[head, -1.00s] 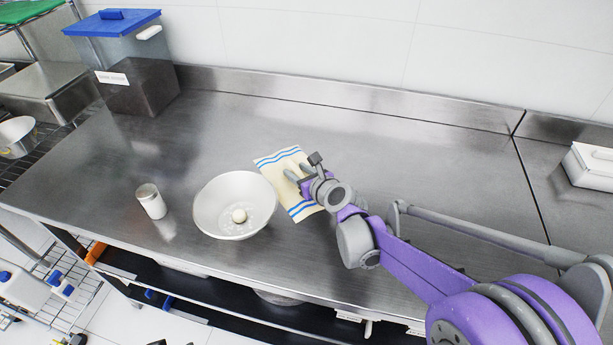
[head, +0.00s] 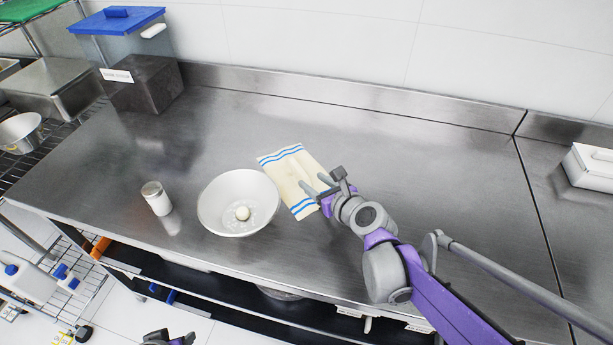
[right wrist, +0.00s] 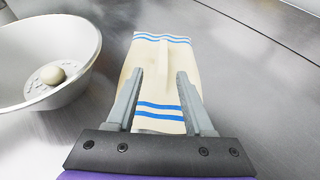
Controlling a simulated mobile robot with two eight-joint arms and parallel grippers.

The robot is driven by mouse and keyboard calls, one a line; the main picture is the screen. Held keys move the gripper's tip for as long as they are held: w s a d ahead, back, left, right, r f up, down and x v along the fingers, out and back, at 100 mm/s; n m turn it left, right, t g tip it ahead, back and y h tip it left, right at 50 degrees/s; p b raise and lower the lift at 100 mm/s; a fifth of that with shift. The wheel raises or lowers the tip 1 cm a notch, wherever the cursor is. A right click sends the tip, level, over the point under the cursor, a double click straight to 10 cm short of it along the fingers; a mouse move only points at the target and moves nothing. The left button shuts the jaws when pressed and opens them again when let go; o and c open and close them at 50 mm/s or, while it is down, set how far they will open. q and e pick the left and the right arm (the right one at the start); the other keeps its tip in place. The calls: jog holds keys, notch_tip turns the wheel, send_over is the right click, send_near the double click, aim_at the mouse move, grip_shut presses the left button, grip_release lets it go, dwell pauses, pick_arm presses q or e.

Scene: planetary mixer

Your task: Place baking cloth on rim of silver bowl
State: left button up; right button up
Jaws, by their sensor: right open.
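The baking cloth (head: 284,170), cream with blue stripes at both ends, lies flat on the steel counter just right of the silver bowl (head: 222,198). It also shows in the right wrist view (right wrist: 165,45), with a raised fold along its middle. The bowl stands upright with a pale dough ball (head: 242,213) inside. My right gripper (head: 316,184) is open over the cloth's right side; in the right wrist view its fingers (right wrist: 160,74) straddle the fold. Contact cannot be told. Part of my left gripper (head: 168,339) shows at the bottom edge, its jaws unclear.
A blue-lidded bin (head: 140,65) is at the back left and a white box (head: 590,168) at the far right. The counter (head: 420,160) behind and right of the cloth is clear.

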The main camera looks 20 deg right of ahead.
aim_at(299, 170)
jog(key=x, duration=0.4)
jog(key=shift+w+f, duration=0.2)
jog(key=shift+w, duration=0.05)
jog(key=shift+d+x, duration=0.2)
jog(key=shift+x, duration=2.7)
grip_shut()
